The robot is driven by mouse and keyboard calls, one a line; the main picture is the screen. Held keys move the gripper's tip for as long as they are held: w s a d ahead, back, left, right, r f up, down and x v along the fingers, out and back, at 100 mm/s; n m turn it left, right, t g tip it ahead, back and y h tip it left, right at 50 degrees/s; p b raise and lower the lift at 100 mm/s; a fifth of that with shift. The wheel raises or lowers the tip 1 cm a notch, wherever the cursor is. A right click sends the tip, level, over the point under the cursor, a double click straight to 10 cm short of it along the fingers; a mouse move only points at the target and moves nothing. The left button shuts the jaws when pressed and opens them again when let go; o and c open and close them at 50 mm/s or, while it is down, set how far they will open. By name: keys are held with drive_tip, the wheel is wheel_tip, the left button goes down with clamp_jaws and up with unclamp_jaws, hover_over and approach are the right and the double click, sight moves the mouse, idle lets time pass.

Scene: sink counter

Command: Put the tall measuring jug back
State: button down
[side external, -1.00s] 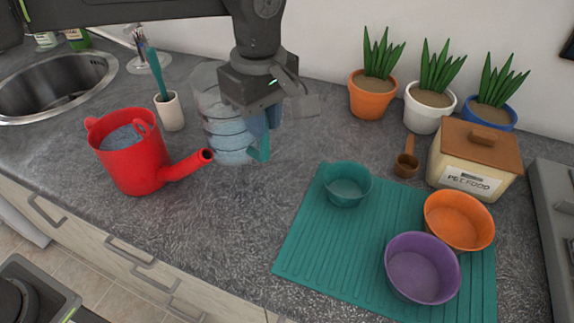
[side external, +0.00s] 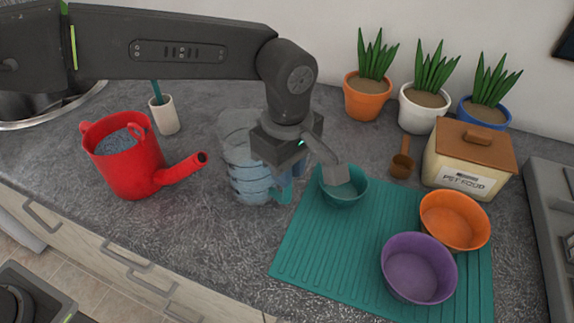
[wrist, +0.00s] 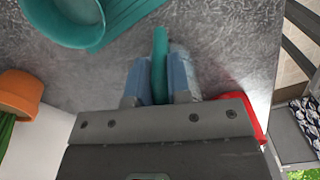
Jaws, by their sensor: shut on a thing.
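The tall measuring jug (side external: 247,175) is clear with blue bands and a teal handle. It stands upright between the red watering can and the teal mat in the side view; I cannot tell whether its base touches the counter. My gripper (side external: 288,178) is shut on its teal handle, which shows between the two blue-grey fingers in the wrist view (wrist: 160,75). My arm hides part of the jug's upper right side. The jug's body is mostly hidden in the wrist view.
A red watering can (side external: 125,165) stands left of the jug. A teal bowl (side external: 345,190) sits close on the right, on the teal mat (side external: 325,250), with orange (side external: 454,220) and purple (side external: 418,270) bowls. Potted plants and a pet food box (side external: 468,160) stand behind. Counter in front is clear.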

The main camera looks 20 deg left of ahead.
drive_tip(key=c, duration=1.5)
unclamp_jaws()
drive_tip(key=shift+f, duration=0.15)
drive_tip(key=o, duration=0.4)
wheel_tip(320, 180, up, 12)
drive_tip(key=shift+r, duration=0.2)
